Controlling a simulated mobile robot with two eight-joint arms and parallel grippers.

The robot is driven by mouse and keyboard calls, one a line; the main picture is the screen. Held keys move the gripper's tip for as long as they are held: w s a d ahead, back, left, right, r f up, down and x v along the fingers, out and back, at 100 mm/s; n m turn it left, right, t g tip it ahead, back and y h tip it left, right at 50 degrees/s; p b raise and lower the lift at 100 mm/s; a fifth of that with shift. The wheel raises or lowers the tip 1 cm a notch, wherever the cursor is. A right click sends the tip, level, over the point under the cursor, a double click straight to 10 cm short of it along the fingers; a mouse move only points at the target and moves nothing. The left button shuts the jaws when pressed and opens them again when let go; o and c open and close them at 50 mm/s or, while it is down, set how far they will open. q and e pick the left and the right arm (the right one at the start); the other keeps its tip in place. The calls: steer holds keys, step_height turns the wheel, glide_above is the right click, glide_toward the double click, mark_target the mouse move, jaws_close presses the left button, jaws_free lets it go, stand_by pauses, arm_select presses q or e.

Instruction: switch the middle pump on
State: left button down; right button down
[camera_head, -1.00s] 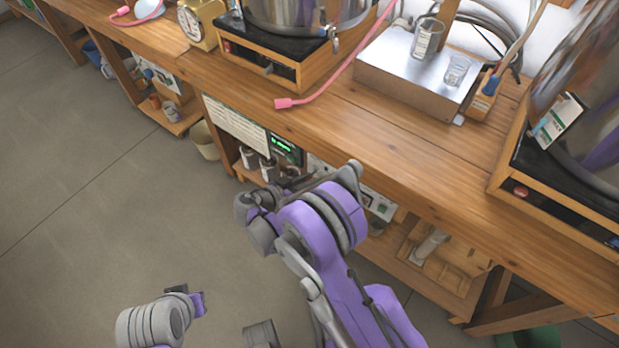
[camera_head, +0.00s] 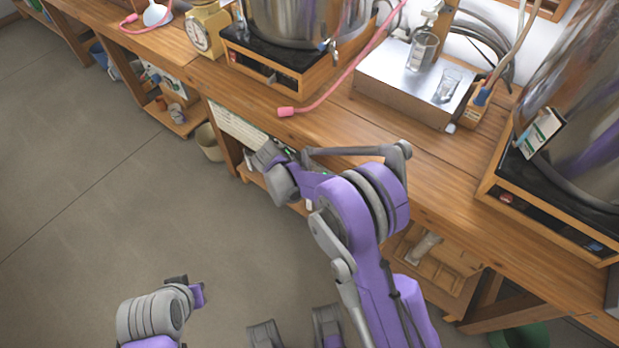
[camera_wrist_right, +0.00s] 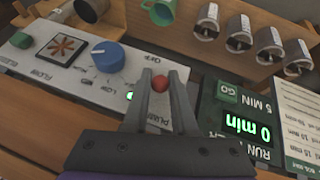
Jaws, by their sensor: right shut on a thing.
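In the right wrist view, the pump panel (camera_wrist_right: 95,75) carries a small red knob (camera_wrist_right: 159,83) between my right gripper's fingers. My right gripper (camera_wrist_right: 160,78) is shut on this red knob. "OFF" is printed above the knob in the picture and "PUMP" below it. A green light (camera_wrist_right: 130,96) glows left of the knob. In the head view my right arm hides this panel and its gripper under the bench edge. The end of my left arm (camera_head: 188,293) is at the lower left, over floor; its fingers do not show clearly.
A blue dial (camera_wrist_right: 107,56) sits left of the red knob. A timer (camera_wrist_right: 245,125) reading 0 min is to the right. Several metal canisters (camera_wrist_right: 238,32) hang beyond. The wooden bench (camera_head: 330,125) bears stills, a scale (camera_head: 207,32) and a pink hose (camera_head: 330,95).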

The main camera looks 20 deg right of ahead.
stand_by(0.5)
steer(key=c, duration=0.7)
jaws_free()
steer(key=p+v, duration=0.1)
steer(key=v, duration=1)
steer(key=shift+d+p, duration=0.1)
steer(key=shift+p, duration=0.2)
